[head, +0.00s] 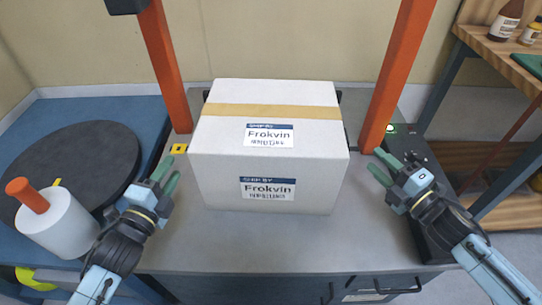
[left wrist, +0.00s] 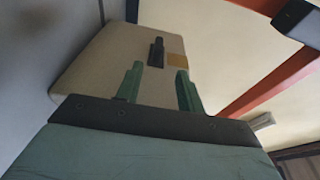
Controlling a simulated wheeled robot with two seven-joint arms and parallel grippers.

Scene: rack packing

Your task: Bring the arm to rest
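My left gripper (head: 169,176) is at the left of a white box, apart from it, with its green fingers spread and nothing between them. Its fingers also show in the left wrist view (left wrist: 157,84), parted and empty. My right gripper (head: 389,164) is at the right of the box, with its green fingers apart and nothing between them. The closed white box (head: 215,180) has a tan tape strip and "Frokvin" labels on its top and front. It stands upright on a grey bench (head: 225,240).
Orange posts (head: 160,60) rise on both sides behind the box. A round dark disc (head: 75,160) and a white roll (head: 62,225) with an orange core are on the blue surface at left. A wooden shelf (head: 500,50) with bottles stands at right. The bench front is clear.

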